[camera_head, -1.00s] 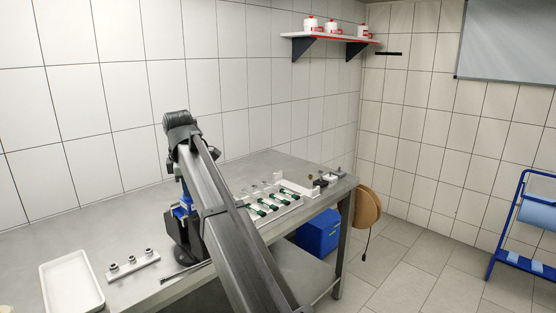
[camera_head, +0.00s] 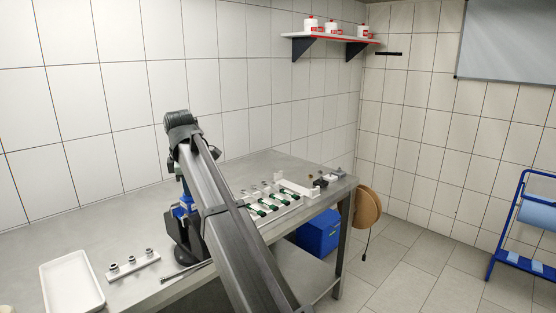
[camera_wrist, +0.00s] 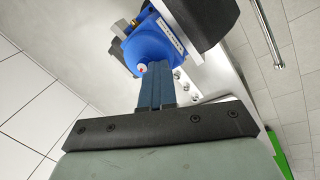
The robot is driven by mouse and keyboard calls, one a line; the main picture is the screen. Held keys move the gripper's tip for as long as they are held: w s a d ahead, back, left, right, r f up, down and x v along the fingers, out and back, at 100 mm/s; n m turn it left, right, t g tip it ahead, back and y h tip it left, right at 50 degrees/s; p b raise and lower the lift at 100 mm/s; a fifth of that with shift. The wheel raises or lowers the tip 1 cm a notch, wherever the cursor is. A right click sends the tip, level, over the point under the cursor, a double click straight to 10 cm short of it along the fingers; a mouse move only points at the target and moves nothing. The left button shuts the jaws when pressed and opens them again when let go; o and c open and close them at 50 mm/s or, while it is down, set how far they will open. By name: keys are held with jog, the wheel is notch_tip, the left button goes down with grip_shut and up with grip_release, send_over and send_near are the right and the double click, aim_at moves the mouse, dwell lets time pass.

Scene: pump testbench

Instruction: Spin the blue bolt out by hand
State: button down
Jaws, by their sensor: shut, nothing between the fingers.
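The blue pump body (camera_wrist: 150,45) fills the top middle of the wrist view, with a white label strip on it and a small pale, red-tinged spot low on its face. My gripper (camera_wrist: 157,66) has its two blue-grey fingers together, shut and empty, with the tips overlapping the lower edge of the blue body in the picture. I cannot tell whether they touch it. No blue bolt can be told apart from the blue body. In the head view a blue part of the pump (camera_head: 186,203) shows beside its black stand (camera_head: 183,238); my arm hides the rest and my gripper.
On the bench (camera_head: 140,215) are a white tray (camera_head: 72,284) and a white strip with ring-like parts (camera_head: 133,267) at left. A blue box (camera_head: 318,236) stands below the bench.

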jog(key=shift+w+d, duration=0.3)
jog(key=shift+d, duration=0.5)
dwell(0.5)
jog(key=shift+s, duration=0.1)
jog(key=shift+s+d, duration=0.2)
jog(key=shift+s, duration=0.05)
jog(key=shift+r, duration=0.1)
notch_tip(320, 180, up, 6)
jog(key=shift+f, duration=0.1)
dwell(0.5)
